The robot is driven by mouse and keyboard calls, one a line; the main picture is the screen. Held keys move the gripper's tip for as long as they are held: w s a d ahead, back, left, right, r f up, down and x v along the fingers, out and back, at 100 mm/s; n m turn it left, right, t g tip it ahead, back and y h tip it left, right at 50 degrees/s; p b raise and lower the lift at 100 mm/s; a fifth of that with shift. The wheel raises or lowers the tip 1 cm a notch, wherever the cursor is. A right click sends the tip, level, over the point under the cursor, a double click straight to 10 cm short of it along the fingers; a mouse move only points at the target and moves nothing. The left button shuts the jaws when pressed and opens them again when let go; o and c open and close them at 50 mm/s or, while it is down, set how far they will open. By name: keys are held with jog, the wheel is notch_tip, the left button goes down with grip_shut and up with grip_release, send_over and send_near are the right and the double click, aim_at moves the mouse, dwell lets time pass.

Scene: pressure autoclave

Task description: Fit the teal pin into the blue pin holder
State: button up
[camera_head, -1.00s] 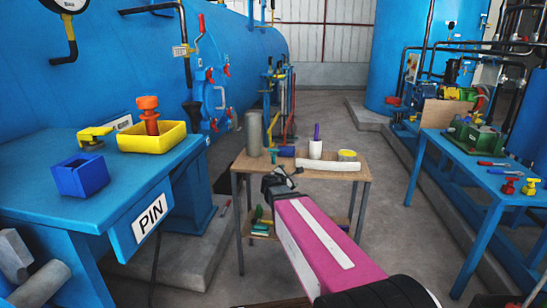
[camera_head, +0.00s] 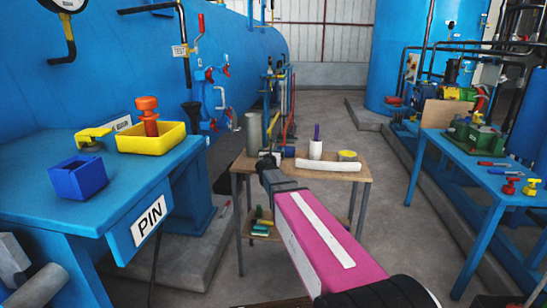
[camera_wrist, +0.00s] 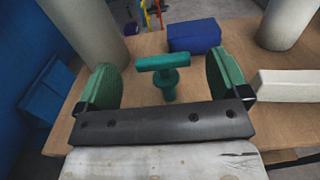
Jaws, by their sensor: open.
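The teal pin (camera_wrist: 168,76) stands upright on the wooden table, with its crossbar handle on top. My gripper (camera_wrist: 165,82) is open, with one green-padded finger on each side of the pin and visible gaps between. In the head view my gripper (camera_head: 266,163) is at the table's left front edge and mostly hides the pin. The blue pin holder (camera_head: 80,180) is an open-topped box on the blue bench at left, beside the PIN label.
The wooden table (camera_head: 345,175) also bears a grey cylinder (camera_head: 253,133), a white cup (camera_head: 315,150), a white bar (camera_head: 328,165) and a dark blue block (camera_wrist: 194,35).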

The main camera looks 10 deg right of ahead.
jog(key=x, duration=0.5)
jog(key=shift+d+f, duration=0.1)
jog(key=c, duration=1)
